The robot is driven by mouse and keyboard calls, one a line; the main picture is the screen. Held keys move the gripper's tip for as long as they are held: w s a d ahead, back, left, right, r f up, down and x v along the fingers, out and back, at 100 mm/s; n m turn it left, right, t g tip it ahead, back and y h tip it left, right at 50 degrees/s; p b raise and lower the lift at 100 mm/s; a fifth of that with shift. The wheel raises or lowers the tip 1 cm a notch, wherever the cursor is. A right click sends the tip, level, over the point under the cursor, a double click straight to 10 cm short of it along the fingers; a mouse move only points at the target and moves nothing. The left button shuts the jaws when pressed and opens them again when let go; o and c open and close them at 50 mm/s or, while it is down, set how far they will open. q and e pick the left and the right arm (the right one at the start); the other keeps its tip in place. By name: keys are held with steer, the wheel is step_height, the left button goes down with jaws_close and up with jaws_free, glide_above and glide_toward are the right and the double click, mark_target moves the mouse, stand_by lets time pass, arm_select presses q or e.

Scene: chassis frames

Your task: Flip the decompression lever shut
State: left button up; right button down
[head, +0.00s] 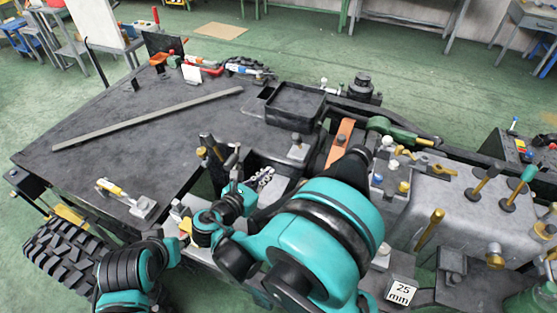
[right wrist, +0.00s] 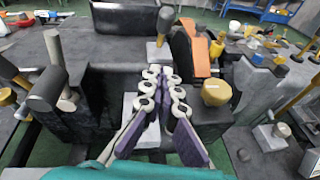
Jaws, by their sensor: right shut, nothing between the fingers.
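No part is marked as the decompression lever, so I cannot tell which one it is. A dark lever with a thick round grip (right wrist: 47,90) stands at the left in the right wrist view. Dark upright handles (head: 209,146) show left of my gripper in the head view. An orange flat bar (head: 341,140) lies on a dark mount, also seen in the right wrist view (right wrist: 201,57). My right gripper (head: 264,180) is shut and empty, fingers side by side above the recess between these parts (right wrist: 164,95).
A dark flat deck (head: 120,150) with a long grey bar (head: 150,118) spreads left. A black open tray (head: 295,104) stands behind my gripper. A grey block with brass-coloured handles (head: 470,200) fills the right. A brass-coloured knob (right wrist: 216,92) stands close right of my fingers.

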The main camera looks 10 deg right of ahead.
mark_target(298, 141)
steer(key=w+d+b, duration=0.2)
steer(key=w+d, duration=0.6)
steer(key=w, duration=0.1)
steer(key=shift+d+f+b, duration=0.25)
steer(key=shift+d+b, duration=0.1)
steer(key=shift+b, duration=0.05)
steer(key=w+d+r+g+y+p, duration=0.1)
steer(key=g+p, duration=0.1)
steer(key=p, duration=0.1)
steer(key=w+d+r+g+y+p, duration=0.1)
steer(key=w+r+g+p, duration=0.1)
steer(key=p, duration=0.2)
steer(key=w+d+r+g+y+p, duration=0.1)
steer(key=w+y+p, duration=0.1)
steer(key=p, duration=0.1)
steer(key=shift+w+d+r+n+g+p, duration=0.1)
steer(key=shift+d+r+n+g+p, duration=0.2)
steer(key=shift+r+g+p, duration=0.1)
steer(key=shift+w+d+g+y+p, duration=0.5)
steer(key=shift+w+g+y, duration=0.2)
steer(key=shift+w+g, duration=0.1)
steer(key=shift+w+d, duration=0.3)
steer(key=shift+w, duration=0.15)
